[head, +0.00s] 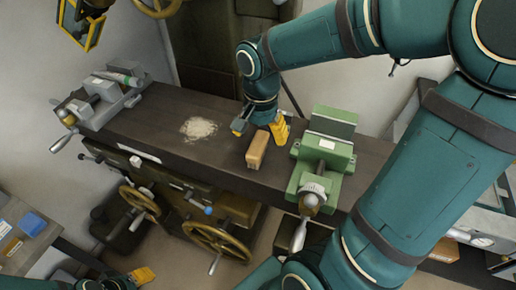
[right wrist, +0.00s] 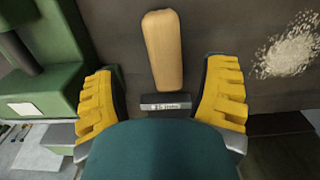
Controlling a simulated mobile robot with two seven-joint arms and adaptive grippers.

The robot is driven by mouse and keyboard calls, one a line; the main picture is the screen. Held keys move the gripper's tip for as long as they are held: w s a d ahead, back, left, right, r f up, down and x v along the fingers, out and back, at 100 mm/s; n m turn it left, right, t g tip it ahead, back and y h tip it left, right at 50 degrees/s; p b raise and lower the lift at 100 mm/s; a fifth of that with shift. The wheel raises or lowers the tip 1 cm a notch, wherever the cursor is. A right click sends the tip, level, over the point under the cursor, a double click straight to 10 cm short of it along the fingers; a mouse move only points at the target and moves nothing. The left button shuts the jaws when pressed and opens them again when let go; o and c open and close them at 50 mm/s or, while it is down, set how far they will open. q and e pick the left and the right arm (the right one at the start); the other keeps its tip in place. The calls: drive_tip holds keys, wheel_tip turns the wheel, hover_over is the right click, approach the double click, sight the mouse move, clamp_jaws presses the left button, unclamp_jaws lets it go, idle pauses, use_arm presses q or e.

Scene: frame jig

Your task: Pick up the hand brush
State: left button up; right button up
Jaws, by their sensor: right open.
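The hand brush lies on the dark bench top, with a tan handle (head: 257,150) pointing to the bench's front edge. The right wrist view shows its long tan handle (right wrist: 163,50) and a dark labelled block (right wrist: 166,104) at the near end. My right gripper (head: 262,127) is over the bench at the brush's far end. In the right wrist view its yellow fingers (right wrist: 165,95) are apart, one on each side of the dark block, with gaps to both. My left gripper (head: 141,275) shows only partly at the bottom left; its jaws are unclear.
A green vise (head: 325,155) stands close right of the brush. A pale pile of shavings (head: 199,129) lies to the left on the bench (head: 155,110). A grey vise (head: 100,97) is at the left end. Handwheels (head: 215,242) stick out below the front edge.

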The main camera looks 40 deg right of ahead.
sight(258, 143)
drive_tip(key=shift+w+f, duration=0.15)
drive_tip(key=shift+f, duration=1.2)
drive_tip(key=shift+w+f, duration=0.15)
drive_tip(key=shift+f, duration=1.15)
clamp_jaws()
